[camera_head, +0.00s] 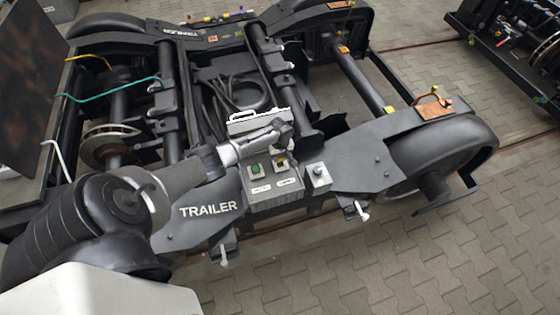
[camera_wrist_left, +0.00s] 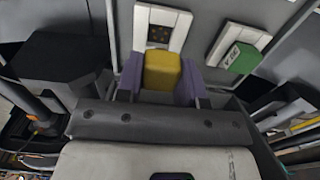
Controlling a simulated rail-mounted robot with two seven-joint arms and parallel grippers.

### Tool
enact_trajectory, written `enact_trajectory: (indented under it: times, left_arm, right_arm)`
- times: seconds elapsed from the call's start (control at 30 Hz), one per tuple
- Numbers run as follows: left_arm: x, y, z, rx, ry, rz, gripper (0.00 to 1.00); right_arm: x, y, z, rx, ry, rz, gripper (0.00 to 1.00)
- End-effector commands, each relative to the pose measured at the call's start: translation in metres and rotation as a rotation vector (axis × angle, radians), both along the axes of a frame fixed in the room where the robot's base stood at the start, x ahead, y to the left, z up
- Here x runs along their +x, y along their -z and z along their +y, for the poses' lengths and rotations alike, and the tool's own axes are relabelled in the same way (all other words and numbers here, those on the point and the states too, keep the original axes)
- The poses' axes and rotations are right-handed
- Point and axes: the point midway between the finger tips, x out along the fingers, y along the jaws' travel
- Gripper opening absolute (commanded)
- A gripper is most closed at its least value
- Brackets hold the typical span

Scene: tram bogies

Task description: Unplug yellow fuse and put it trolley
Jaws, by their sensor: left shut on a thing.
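My left gripper (camera_head: 284,143) is over the grey fuse box (camera_head: 275,195) on the bogie's near side beam. In the left wrist view its purple fingers (camera_wrist_left: 162,78) are shut on the yellow fuse (camera_wrist_left: 162,71), one on each side. Behind the fuse is a white socket plate (camera_wrist_left: 160,28) with a dark contact patch showing bare, so the fuse appears off its seat. The size of the gap is unclear. A green fuse (camera_wrist_left: 242,58) sits in the neighbouring socket; it also shows in the head view (camera_head: 255,169). I cannot identify a trolley for certain.
The bogie beam (camera_head: 345,157) extends right to a wheel (camera_head: 440,165). A small grey switch box (camera_head: 318,176) stands right of the fuse box. Cables (camera_head: 220,92) lie inside the frame. Another dark frame with loose parts (camera_head: 515,50) is at upper right. Paved floor (camera_head: 440,265) is clear at lower right.

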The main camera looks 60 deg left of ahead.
Motion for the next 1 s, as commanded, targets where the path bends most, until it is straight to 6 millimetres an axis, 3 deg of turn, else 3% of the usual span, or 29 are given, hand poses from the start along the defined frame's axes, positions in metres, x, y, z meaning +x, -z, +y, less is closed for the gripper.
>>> enact_trajectory:
  times: [0.43, 0.87, 1.0]
  left_arm:
    - [0.0, -0.016, 0.0, -0.001, 0.0, -0.001, 0.0]
    - [0.001, -0.017, -0.001, 0.0, 0.001, -0.001, 0.0]
    - [0.01, -0.024, -0.005, -0.001, 0.013, -0.003, 0.0]
  right_arm:
    - [0.0, -0.019, 0.0, -0.001, -0.001, 0.0, 0.43]
    - [0.0, -0.02, 0.002, 0.008, 0.005, 0.0, 0.43]
    - [0.0, -0.02, 0.002, 0.008, 0.005, 0.0, 0.43]
